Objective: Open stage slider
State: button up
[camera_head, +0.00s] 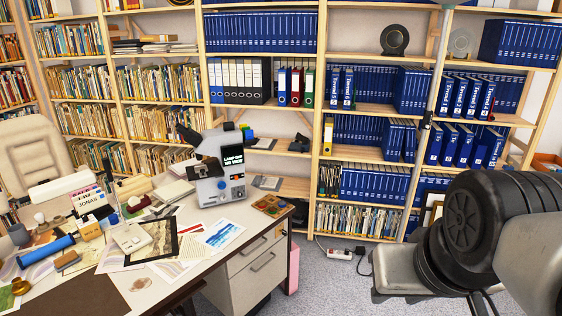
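A white and blue-grey microscope-like device (218,178) stands upright near the back right corner of the desk. It has a dark angled eyepiece part at its upper left and a small black screen (233,156) with bright text. Coloured knobs or buttons show on its front and top. A stage slider cannot be made out at this size, so its position cannot be told. My gripper is not in view. Large grey and black arm links, which look like mine, fill the lower right, well apart from the device.
The white desk (192,209) is cluttered at left with papers, a blue roll (46,250) and a framed print (152,241). A drawer unit (258,264) stands below its right end. Bookshelves line the back wall. Grey carpet (335,290) is mostly clear right of the desk. A beige chair (35,158) stands left.

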aim_at(200, 169)
jog(key=i+l+z, duration=0.75)
jog(key=i+u, duration=0.25)
jog(key=i, duration=0.25)
jog(key=i+l+u, duration=0.25)
jog(key=i, duration=0.2)
jog(key=i+l+u, duration=0.25)
jog(key=i, duration=0.25)
jog(key=i+j+u, duration=0.2)
jog(key=u, duration=0.25)
jog(key=i+u, duration=0.75)
jog(key=u, duration=0.15)
jog(key=i+j+u, duration=0.15)
jog(key=i, duration=0.25)
